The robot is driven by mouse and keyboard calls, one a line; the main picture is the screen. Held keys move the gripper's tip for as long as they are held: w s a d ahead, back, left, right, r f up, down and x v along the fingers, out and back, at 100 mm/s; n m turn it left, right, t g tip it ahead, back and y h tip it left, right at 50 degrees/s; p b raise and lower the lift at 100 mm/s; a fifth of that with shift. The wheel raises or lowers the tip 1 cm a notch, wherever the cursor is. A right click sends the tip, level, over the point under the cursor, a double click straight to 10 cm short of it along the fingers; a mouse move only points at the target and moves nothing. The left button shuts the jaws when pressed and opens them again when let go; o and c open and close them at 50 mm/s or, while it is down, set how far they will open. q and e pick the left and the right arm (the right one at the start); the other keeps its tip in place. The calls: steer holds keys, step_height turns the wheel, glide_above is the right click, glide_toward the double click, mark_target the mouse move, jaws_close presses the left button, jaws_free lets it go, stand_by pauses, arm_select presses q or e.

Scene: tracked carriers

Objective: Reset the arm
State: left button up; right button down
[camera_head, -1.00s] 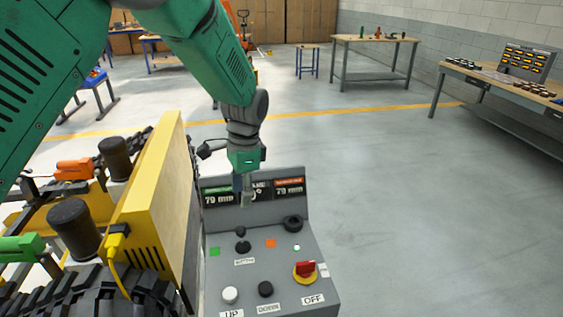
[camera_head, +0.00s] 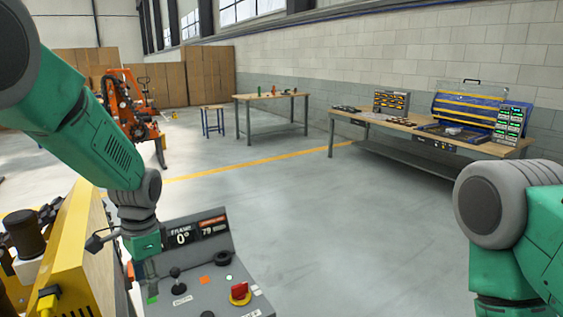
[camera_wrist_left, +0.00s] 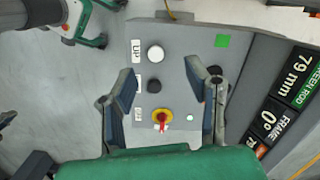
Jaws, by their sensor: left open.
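My left arm (camera_head: 95,135) reaches in from the left in the head view. Its gripper (camera_head: 150,278) points down over the left side of the grey control panel (camera_head: 200,283). In the left wrist view the gripper (camera_wrist_left: 160,76) is open, its two fingers apart with nothing held between them. Whether the fingers touch the panel is unclear. My right arm (camera_head: 510,225) shows at the right edge; its gripper is out of frame.
A yellow carrier (camera_head: 75,250) stands close left of the panel. An orange machine (camera_head: 130,100) is at the back left. The floor between is clear.

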arm_select(q)
steer(key=shift+n, duration=0.9)
steer(key=s+f, duration=0.1)
steer(key=f, duration=0.2)
steer(key=s+f, duration=0.2)
steer(key=f, duration=0.1)
steer(key=s+f, duration=0.1)
steer(key=f, duration=0.2)
steer(key=shift+s+a+f, duration=0.25)
steer(key=shift+s+a, duration=0.15)
steer(key=s+f+n, duration=0.2)
steer(key=s+f, duration=0.4)
steer(key=s, duration=0.3)
steer(key=s+f+n, duration=0.2)
steer(key=s+f, duration=0.5)
steer(key=s, duration=0.2)
steer(key=s+n+h, duration=0.1)
steer(key=s+n, duration=0.2)
steer(key=s, duration=1)
steer(key=w+f+t+b, duration=0.1)
steer(key=w+f+b, duration=0.2)
steer(key=f+b, duration=1.1)
steer(key=shift+w+d+f+m+t+b, duration=0.2)
steer(key=shift+d+m+t+b, duration=0.1)
steer(key=shift+d+m, duration=0.1)
arm_select(e)
step_height(320, 180, down, 15)
steer(key=shift+w+r, duration=0.15)
steer(key=shift+r, duration=0.05)
